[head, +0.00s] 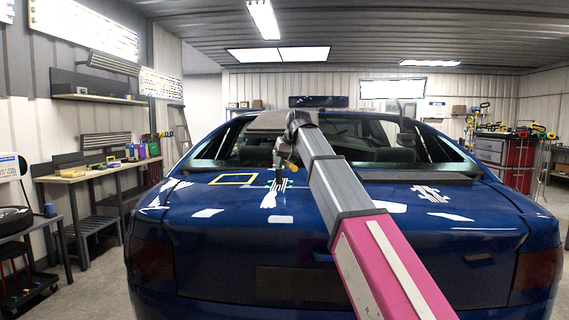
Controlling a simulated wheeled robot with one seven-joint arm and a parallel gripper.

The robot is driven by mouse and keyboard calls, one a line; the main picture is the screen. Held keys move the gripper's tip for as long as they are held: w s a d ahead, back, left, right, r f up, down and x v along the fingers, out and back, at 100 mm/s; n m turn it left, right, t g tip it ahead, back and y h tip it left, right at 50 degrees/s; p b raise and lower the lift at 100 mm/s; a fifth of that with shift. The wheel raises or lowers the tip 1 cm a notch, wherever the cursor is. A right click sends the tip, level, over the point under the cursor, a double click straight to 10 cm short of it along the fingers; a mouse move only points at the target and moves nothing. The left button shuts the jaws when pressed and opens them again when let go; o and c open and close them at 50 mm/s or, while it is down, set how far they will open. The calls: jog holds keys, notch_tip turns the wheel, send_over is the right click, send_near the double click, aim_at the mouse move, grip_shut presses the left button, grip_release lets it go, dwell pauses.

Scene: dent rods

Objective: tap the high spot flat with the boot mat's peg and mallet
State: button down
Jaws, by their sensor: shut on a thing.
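My arm reaches over the boot lid (330,235) of a blue car. My gripper (288,167) hangs at its far end, small and partly hidden by the wrist. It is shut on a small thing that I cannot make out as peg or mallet. A dark mat (415,178) lies along the far right of the lid, partly behind my arm. A yellow square outline (233,179) is on the lid left of my gripper. The high spot itself cannot be made out.
The rear window (350,140) rises behind the lid. A workbench (100,172) with small boxes stands at the left wall. A red tool cabinet (518,175) stands at the right. Bright light reflections lie across the lid.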

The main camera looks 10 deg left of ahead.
jog(key=shift+s+r, duration=0.15)
jog(key=shift+r, duration=3.3)
jog(key=shift+s+d+f, duration=0.1)
jog(key=shift+s+d, duration=0.55)
jog(key=shift+s, duration=0.7)
jog(key=shift+s+d+f, duration=0.1)
jog(key=shift+s+d, duration=0.5)
jog(key=shift+s, duration=0.8)
jog(key=shift+s+d, duration=0.65)
jog(key=shift+s, duration=0.7)
jog(key=c, duration=1.7)
grip_release()
grip_shut()
jog(key=w+a, duration=0.1)
jog(key=w, duration=0.1)
jog(key=w+a, duration=0.1)
jog(key=w, duration=0.2)
jog(key=w+a, duration=0.2)
jog(key=w, duration=0.1)
jog(key=shift+w+f, duration=0.2)
jog(key=shift+f, duration=0.05)
jog(key=shift+d+f, duration=0.1)
jog(key=shift+f, duration=2.5)
